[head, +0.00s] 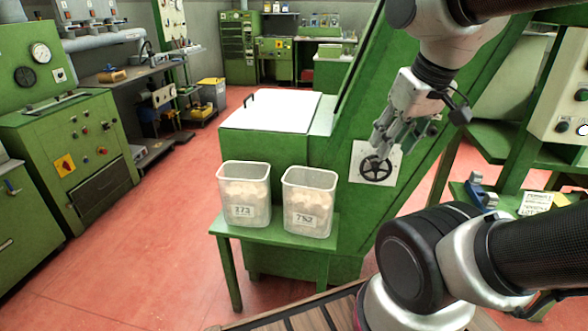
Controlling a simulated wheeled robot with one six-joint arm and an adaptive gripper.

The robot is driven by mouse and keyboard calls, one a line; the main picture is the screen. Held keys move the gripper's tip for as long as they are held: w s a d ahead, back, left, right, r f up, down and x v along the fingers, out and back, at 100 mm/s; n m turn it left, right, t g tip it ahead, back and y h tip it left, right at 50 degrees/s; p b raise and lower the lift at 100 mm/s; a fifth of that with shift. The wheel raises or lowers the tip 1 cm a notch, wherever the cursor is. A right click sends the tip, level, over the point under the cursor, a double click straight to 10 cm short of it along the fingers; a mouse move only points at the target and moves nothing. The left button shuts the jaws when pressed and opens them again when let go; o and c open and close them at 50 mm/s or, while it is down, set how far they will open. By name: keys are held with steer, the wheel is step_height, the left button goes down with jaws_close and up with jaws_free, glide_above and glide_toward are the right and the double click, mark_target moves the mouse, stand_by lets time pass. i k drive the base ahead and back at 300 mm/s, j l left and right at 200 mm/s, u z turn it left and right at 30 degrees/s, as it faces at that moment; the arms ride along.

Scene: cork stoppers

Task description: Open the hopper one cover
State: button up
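A green hopper box (265,150) stands in the middle of the head view. A flat white cover (272,112) lies over its top and looks closed. A small black handle (248,98) sits at the cover's far left edge. No label naming the hopper is readable on it. My gripper (405,138) hangs to the right of the cover, in front of the sloped green housing and apart from the cover. Its fingers point down and left, look spread, and hold nothing visible.
Two clear bins of corks, the left bin (243,193) and right bin (309,202), stand on a green stand (270,236) before the hopper. A black handwheel (376,168) is on the sloped housing (345,130). Red floor (165,215) is free at left.

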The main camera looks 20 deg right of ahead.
mark_target(270, 109)
steer(key=i+j+z, duration=0.2)
steer(key=i, duration=0.25)
steer(key=i+j+z, duration=0.1)
steer(key=j, duration=0.2)
steer(key=i+j+z, duration=0.1)
steer(key=i+j, duration=0.15)
steer(key=i+j+z, duration=0.1)
steer(key=j, duration=0.25)
steer(key=i+j+z, duration=0.1)
steer(key=j, duration=0.25)
steer(key=i+j+z, duration=0.1)
steer(key=i+j, duration=0.1)
steer(key=j, duration=0.1)
